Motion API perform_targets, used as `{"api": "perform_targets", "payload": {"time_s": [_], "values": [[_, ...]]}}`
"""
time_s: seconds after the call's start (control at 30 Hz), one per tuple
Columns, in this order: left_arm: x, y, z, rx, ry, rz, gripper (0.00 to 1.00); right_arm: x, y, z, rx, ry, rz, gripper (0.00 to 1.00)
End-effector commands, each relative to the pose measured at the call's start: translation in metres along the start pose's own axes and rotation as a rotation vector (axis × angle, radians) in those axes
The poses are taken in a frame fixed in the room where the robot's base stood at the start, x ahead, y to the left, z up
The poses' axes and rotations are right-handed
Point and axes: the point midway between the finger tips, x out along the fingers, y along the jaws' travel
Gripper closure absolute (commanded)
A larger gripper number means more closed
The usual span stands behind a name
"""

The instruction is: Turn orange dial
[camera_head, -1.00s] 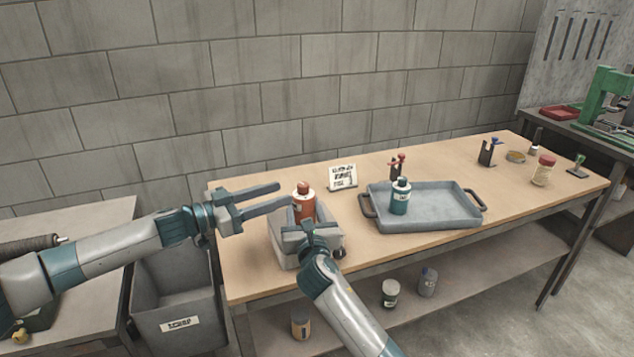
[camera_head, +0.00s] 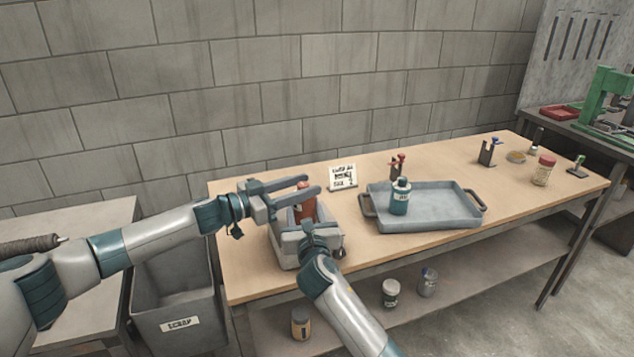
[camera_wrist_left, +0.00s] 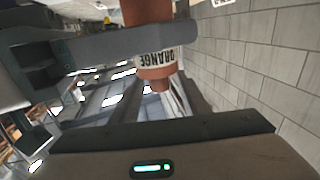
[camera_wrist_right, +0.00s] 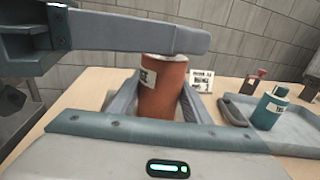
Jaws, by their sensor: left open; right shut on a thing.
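In the left wrist view the orange cap (camera_wrist_left: 160,85) lies between the open fingers; contact cannot be told. In the right wrist view a left finger hides the cap. No separate dial shows.
A grey tray (camera_head: 456,217) with a teal bottle (camera_head: 400,198) stands to the right. A printed card (camera_head: 342,177) and a small red-topped stand (camera_head: 397,166) are behind. A scrap bin (camera_head: 172,300) is below left.

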Motion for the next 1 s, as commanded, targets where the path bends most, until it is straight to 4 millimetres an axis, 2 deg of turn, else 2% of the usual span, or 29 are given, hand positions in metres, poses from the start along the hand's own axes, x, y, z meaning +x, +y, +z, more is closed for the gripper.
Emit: {"api": "perform_targets", "payload": {"time_s": [0.1, 0.3, 0.7, 0.73, 0.9, 1.0], "values": [[0.019, 0.001, 0.0, 0.0, 0.0, 0.001, 0.58, 0.0, 0.0, 0.001, 0.0, -0.001, 0.0, 0.81], [0.038, 0.001, 0.0, 0.001, 0.0, 0.001, 0.58, 0.0, 0.0, 0.001, 0.0, -0.001, 0.0, 0.81], [0.043, 0.0, 0.0, 0.001, 0.0, 0.0, 0.58, 0.0, 0.0, 0.001, 0.0, -0.001, 0.0, 0.81], [0.043, 0.0, 0.0, 0.001, 0.0, 0.0, 0.61, 0.0, 0.0, 0.001, 0.0, -0.001, 0.0, 0.81], [0.043, 0.0, 0.0, 0.001, 0.0, 0.0, 1.0, 0.0, 0.0, 0.001, 0.0, -0.001, 0.0, 0.81], [0.043, 0.0, 0.0, 0.001, 0.0, 0.0, 1.0, 0.0, 0.0, 0.001, 0.0, -0.001, 0.0, 0.81]]}}
